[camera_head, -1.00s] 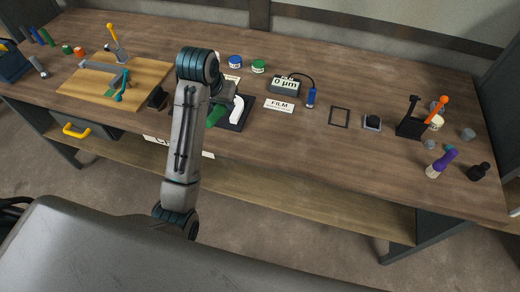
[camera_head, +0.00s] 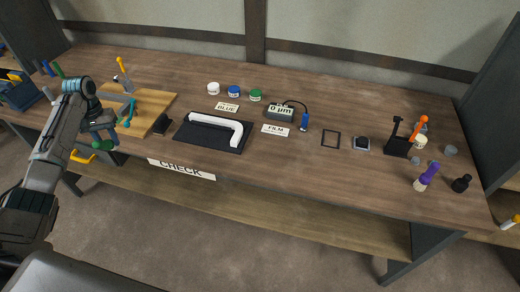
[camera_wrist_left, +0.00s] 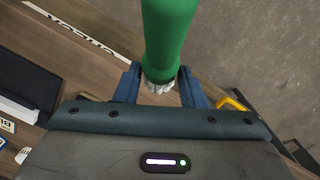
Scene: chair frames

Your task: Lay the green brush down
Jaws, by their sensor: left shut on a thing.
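My left gripper (camera_head: 104,138) is at the left, over the front edge of the workbench, beside the wooden board (camera_head: 150,115). It is shut on the green brush, whose green handle (camera_wrist_left: 168,38) shows large in the left wrist view. There the pale bristles (camera_wrist_left: 160,85) sit between the two blue fingers, and the handle points away from the gripper. In the head view only a small green part (camera_head: 103,146) of the brush shows below the gripper. My right gripper is in neither view.
A black mat (camera_head: 178,137) with a white bent handle (camera_head: 225,124) lies right of the board. A clamp with teal parts (camera_head: 129,112) stands on the board. White, blue and green jars (camera_head: 255,95) stand behind. A purple brush (camera_head: 427,175) stands far right.

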